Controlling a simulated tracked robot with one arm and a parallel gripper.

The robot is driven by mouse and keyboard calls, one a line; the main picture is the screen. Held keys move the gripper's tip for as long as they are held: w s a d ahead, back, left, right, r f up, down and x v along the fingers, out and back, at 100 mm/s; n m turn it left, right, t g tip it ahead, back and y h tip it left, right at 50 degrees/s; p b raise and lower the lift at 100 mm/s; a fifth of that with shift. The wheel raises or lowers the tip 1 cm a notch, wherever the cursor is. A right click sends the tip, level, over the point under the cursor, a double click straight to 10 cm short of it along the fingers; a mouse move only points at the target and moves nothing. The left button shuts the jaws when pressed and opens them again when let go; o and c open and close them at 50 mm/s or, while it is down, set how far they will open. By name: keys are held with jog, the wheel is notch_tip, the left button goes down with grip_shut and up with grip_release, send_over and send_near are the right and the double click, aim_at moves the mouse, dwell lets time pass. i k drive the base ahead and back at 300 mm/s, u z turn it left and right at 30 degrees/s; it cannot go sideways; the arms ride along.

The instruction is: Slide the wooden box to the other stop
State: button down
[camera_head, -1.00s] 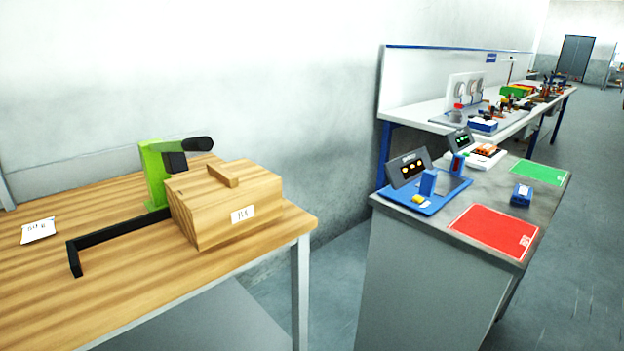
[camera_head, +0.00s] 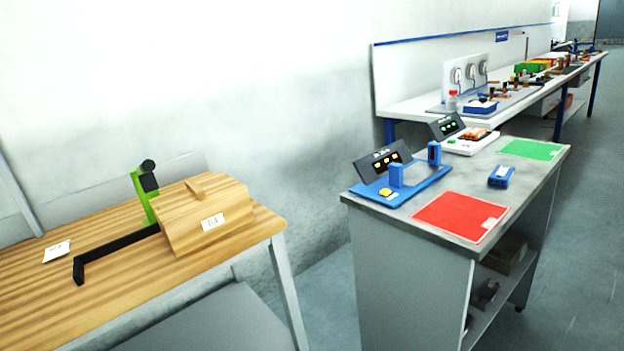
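The wooden box (camera_head: 180,231) sits on the wooden table (camera_head: 140,302), near its right end. It has a wooden handle on top and a small white label on its front. A black rail (camera_head: 122,244) runs left from behind the box and ends in a bent black stop (camera_head: 78,271). The box stands well apart from this stop. Any stop at the right end is hidden behind the box. A green post (camera_head: 149,204) with a black head stands behind the box's left part. My gripper is not in view.
A white card (camera_head: 57,251) lies on the table's left part. A gap separates the table from a grey bench (camera_head: 410,235) with a red mat (camera_head: 460,216), a green mat (camera_head: 532,150) and blue devices. A long white workbench (camera_head: 420,103) stands along the wall. Floor is clear at right.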

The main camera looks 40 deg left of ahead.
aim_at(187, 233)
jog(key=z, duration=0.25)
jog(key=i, duration=1.15)
jog(key=u, duration=1.8)
jog(key=i, duration=1)
jog(key=z, duration=0.15)
